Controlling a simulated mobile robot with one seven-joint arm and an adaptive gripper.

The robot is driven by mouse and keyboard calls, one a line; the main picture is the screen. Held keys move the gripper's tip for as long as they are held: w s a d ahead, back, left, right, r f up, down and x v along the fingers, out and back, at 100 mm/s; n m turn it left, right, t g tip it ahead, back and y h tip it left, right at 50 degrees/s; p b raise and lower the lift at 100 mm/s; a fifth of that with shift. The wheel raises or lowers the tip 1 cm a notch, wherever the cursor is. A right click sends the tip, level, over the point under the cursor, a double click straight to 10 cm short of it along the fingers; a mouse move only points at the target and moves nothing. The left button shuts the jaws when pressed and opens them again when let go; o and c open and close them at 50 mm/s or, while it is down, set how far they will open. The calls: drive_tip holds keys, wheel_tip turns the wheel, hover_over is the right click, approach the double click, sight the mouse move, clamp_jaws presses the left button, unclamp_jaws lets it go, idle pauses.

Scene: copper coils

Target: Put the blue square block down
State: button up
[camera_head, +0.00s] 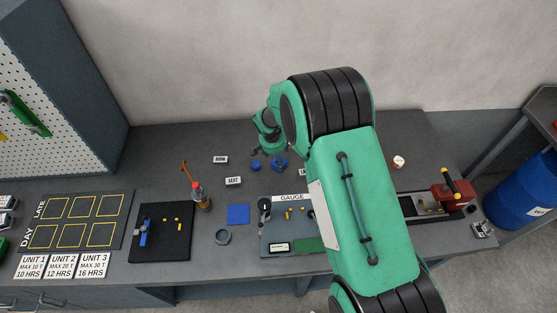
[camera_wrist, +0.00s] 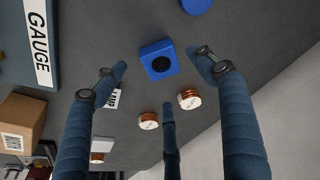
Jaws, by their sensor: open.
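The blue square block (camera_wrist: 172,71) has a dark round hole in its face and sits on the dark bench top. It also shows in the head view (camera_head: 279,164), behind the gauge board. My gripper (camera_wrist: 165,82) has its three fingers spread, with the block between and beyond the fingertips. No finger clearly touches it. In the head view my gripper (camera_head: 270,149) is just above and behind the block, partly hidden by my arm.
A round blue piece (camera_head: 255,165) lies left of the block. Two copper coils (camera_wrist: 149,120) (camera_wrist: 189,98) lie near my fingers in the wrist view. A blue square mat (camera_head: 238,214), a bottle (camera_head: 198,198) and the gauge board (camera_head: 275,242) stand nearer the front. Small label signs (camera_head: 233,181) lie left.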

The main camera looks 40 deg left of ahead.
drive_tip(key=v, duration=0.7)
drive_tip(key=shift+r, duration=0.15)
idle(0.5)
drive_tip(key=shift+d, duration=0.1)
